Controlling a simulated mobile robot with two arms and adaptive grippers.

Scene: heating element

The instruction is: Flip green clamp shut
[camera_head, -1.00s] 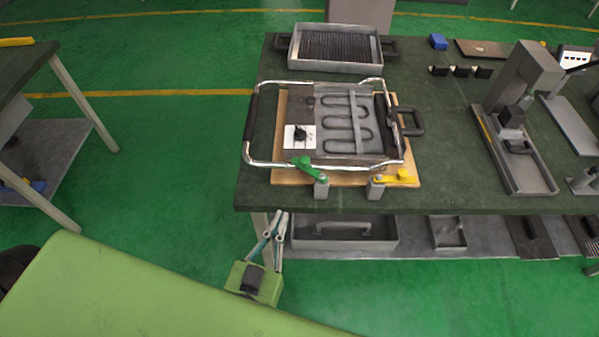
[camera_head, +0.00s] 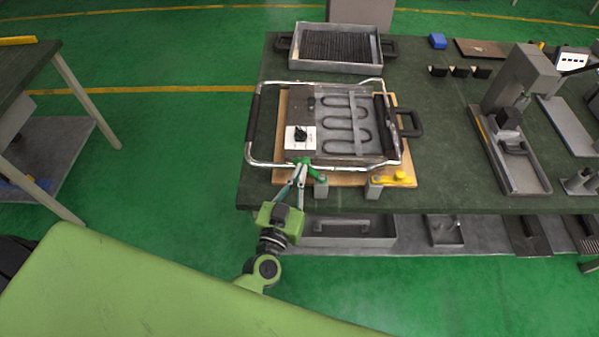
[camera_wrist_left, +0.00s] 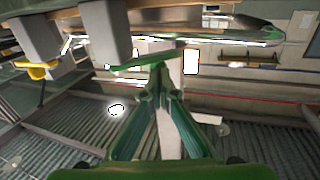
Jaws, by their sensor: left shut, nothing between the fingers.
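The green clamp (camera_head: 317,180) sits at the front edge of the wooden board (camera_head: 345,179), beside the heating element frame (camera_head: 283,164). Its green arm also shows in the left wrist view (camera_wrist_left: 137,64), next to its grey post (camera_wrist_left: 106,32). My left gripper (camera_head: 302,169) reaches up from below the table edge, with its tips at the green clamp's arm in the head view. In the left wrist view its fingertips (camera_wrist_left: 159,71) are together, close by the green arm. I cannot tell whether they touch it. My right gripper is out of view.
A yellow clamp (camera_head: 398,178) stands to the right on the same board. A ribbed grey tray (camera_head: 337,67) is at the back of the table. A metal press-like stand (camera_head: 520,78) is on the right. The table between board and stand is mostly clear.

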